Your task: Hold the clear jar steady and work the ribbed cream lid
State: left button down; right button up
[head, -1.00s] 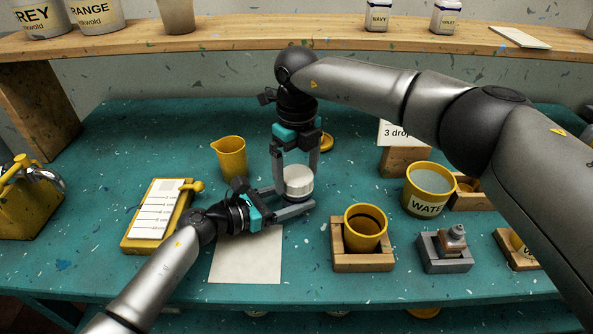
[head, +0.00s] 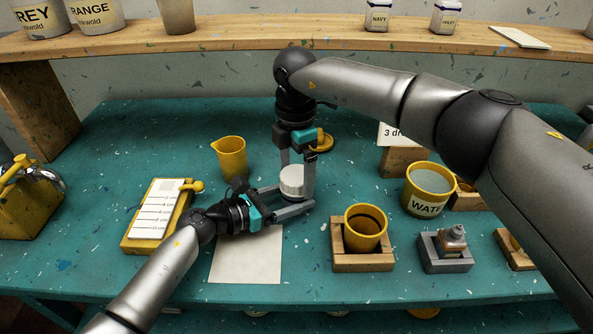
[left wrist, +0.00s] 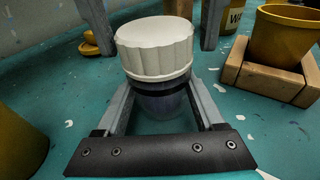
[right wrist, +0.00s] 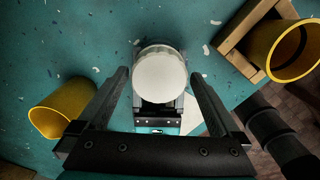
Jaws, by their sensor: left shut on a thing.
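The ribbed cream lid (head: 292,181) sits upright on the clear jar, at the table's middle. In the left wrist view the lid (left wrist: 155,50) tops the jar (left wrist: 162,103), which stands between my left gripper's fingers (left wrist: 165,100). My left gripper (head: 290,203) reaches in from the left, shut on the jar below the lid. My right gripper (head: 298,180) points down from above, one finger on each side of the lid. In the right wrist view gaps show between its open fingers (right wrist: 160,75) and the lid (right wrist: 160,78).
A yellow beaker (head: 231,157) stands behind left. A yellow cup (head: 364,230) in a wooden holder (head: 361,262) stands to the right, with the WATER pot (head: 427,190) and a small bottle (head: 452,240) beyond. A pale sheet (head: 245,262) lies in front.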

aim_at(296, 174)
pick_arm(q)
jog(key=shift+r, duration=0.1)
pick_arm(e)
notch_tip(296, 174, up, 12)
dwell(0.5)
pick_arm(q)
grip_release()
dwell(0.4)
jog(key=v, duration=1.2)
